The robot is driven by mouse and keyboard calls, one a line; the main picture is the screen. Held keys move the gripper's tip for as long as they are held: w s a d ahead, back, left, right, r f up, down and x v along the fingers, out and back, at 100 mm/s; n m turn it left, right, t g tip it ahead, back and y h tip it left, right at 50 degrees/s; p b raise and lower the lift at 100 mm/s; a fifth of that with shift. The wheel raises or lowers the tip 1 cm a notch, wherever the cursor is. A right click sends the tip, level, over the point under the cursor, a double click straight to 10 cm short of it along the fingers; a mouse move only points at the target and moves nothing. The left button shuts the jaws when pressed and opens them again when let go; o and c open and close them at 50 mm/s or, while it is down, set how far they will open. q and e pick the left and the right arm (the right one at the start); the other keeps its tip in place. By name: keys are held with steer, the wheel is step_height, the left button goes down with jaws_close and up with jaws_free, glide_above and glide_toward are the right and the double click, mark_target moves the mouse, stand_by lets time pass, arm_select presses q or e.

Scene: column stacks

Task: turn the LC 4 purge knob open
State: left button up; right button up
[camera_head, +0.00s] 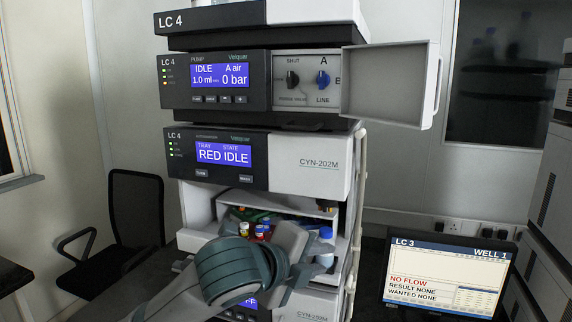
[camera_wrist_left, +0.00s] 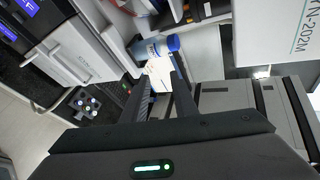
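The LC 4 pump module (camera_head: 215,80) reads IDLE, A air, 1.0 ml and 0 bar. On its right half, the black purge knob (camera_head: 292,80) sits under the word SHUT; its pointer is too small to read surely. My right gripper is not in view.
The pump's door (camera_head: 385,85) stands open to the right of the knobs. The autosampler (camera_head: 325,165) below reads RED, IDLE. Vials (camera_head: 262,230) and a blue-capped bottle (camera_head: 326,240) are in the open bay. An LC 3 monitor (camera_head: 445,275) stands right, a chair (camera_head: 135,210) left.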

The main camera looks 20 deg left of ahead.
arm_select(q)
steer(key=s+a+r+m+t+y, duration=0.1)
steer(key=s+a+r+m+t, duration=0.1)
steer(key=r, duration=0.9)
steer(key=s+a+r+m+t+y, duration=0.1)
steer(key=s+a+r+m, duration=0.3)
steer(key=r, duration=0.7)
steer(key=s+a+r+m+t+y, duration=0.2)
steer(key=s+r+m, duration=0.4)
steer(key=r, duration=0.5)
steer(key=shift+a+t, duration=0.4)
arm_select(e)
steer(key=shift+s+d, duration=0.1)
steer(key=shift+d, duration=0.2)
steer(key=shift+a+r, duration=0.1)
arm_select(q)
steer(key=p, duration=0.9)
glide_toward(289, 76)
steer(key=w+p, duration=0.3)
steer(key=w, duration=0.4)
steer(key=shift+d+r+p, duration=0.1)
steer(key=shift+r+p, duration=0.05)
steer(key=shift+p, duration=0.2)
steer(key=shift+w, duration=0.5)
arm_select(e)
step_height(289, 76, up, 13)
arm_select(q)
steer(key=shift+c, duration=0.6)
